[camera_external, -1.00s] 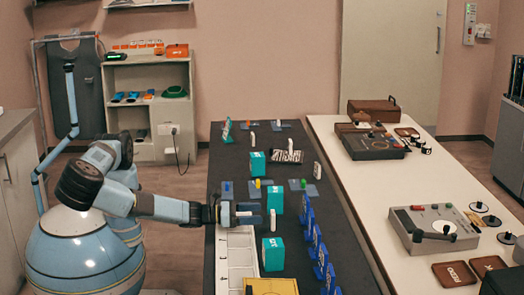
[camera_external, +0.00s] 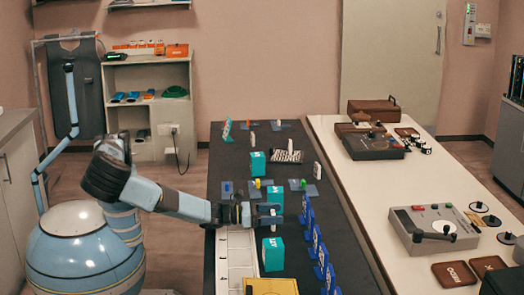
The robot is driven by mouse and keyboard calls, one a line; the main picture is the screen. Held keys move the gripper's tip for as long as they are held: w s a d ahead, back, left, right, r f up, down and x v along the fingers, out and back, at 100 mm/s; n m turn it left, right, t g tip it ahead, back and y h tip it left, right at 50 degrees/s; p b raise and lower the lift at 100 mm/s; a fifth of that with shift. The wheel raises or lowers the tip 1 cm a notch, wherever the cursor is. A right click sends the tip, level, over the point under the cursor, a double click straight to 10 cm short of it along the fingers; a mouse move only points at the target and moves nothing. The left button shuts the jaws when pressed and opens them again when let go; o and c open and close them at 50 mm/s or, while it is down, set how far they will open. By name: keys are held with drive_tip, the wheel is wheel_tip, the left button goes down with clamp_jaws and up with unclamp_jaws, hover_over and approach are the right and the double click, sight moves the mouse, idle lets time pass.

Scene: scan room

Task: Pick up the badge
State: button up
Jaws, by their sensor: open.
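My gripper (camera_external: 276,215) is above the dark table, its fingers pointing right and apart. A small white upright piece (camera_external: 273,219) shows at the fingers; I cannot tell whether it stands between them or behind them. No item can be clearly made out as the badge at this size. Similar small white upright pieces stand farther back, one at the table's middle (camera_external: 252,139) and one at its right edge (camera_external: 317,171).
Teal boxes stand close to my gripper, one behind (camera_external: 275,196) and one in front (camera_external: 273,255). A row of blue stands (camera_external: 318,250) lines the right edge. A white compartmented tray (camera_external: 236,262) and a yellow panel (camera_external: 270,287) are at the front.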

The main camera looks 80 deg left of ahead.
drive_tip(key=shift+c, duration=0.2)
drive_tip(key=c, duration=1)
drive_tip(key=shift+r, duration=0.15)
